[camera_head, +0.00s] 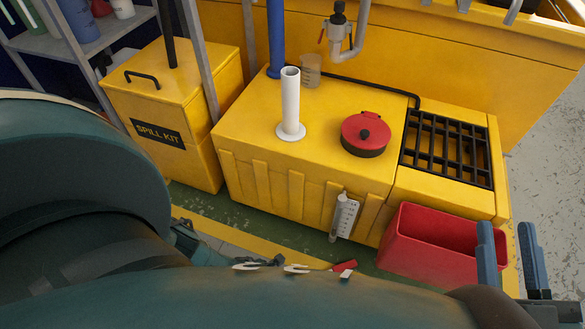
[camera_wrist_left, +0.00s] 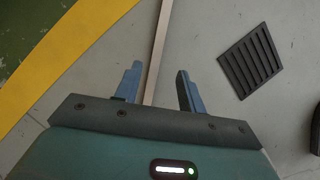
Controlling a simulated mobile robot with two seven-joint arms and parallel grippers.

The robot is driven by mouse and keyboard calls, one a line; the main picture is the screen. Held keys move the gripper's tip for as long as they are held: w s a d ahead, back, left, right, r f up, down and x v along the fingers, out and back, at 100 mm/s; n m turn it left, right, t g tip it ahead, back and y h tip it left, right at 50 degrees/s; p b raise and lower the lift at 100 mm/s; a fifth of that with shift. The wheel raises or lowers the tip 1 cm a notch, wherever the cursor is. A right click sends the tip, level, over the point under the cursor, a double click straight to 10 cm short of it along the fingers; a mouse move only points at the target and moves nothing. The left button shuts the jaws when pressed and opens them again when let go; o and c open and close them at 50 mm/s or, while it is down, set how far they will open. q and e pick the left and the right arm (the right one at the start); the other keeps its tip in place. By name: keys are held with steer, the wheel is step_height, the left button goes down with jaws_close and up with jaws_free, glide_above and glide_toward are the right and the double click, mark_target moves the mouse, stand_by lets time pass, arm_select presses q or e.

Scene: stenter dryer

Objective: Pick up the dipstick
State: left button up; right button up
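A long, thin, pale brown rod (camera_wrist_left: 157,50), which looks like the dipstick, shows in the left wrist view. It runs from the top edge down between the fingers of my left gripper (camera_wrist_left: 156,85). The fingers are open, with a gap on both sides of the rod. The rod's far end is out of frame, and its near end is hidden behind the gripper body. I cannot pick out the rod in the head view. My right gripper (camera_head: 510,258) is open and empty at the lower right, in front of the red bin.
A yellow tank (camera_head: 240,125) carries an upright white tube (camera_head: 290,105), a red lid (camera_head: 365,133) and a black grate (camera_head: 448,148). A red bin (camera_head: 410,265) stands before it. A spill kit box (camera_head: 165,90) is left. A floor grate (camera_wrist_left: 250,62) lies right of the rod.

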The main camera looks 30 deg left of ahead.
arm_select(q)
steer(key=shift+w+d+f, duration=0.15)
steer(key=shift+w+f, duration=0.05)
steer(key=shift+f, duration=0.3)
steer(key=shift+w+f+b, duration=0.1)
steer(key=shift+f+b, duration=0.15)
steer(key=shift+b, duration=0.2)
steer(key=b+x, duration=0.4)
steer(key=shift+w, duration=0.15)
steer(key=shift+w+f, duration=0.15)
arm_select(e)
step_height(320, 180, up, 7)
steer(key=n+y, duration=0.7)
steer(key=shift+d+f+t, duration=0.15)
steer(key=shift+d+t, duration=0.15)
steer(key=shift+t, duration=0.1)
arm_select(q)
steer(key=shift+c, duration=0.2)
arm_select(e)
steer(key=shift+s, duration=0.1)
arm_select(q)
jaws_close()
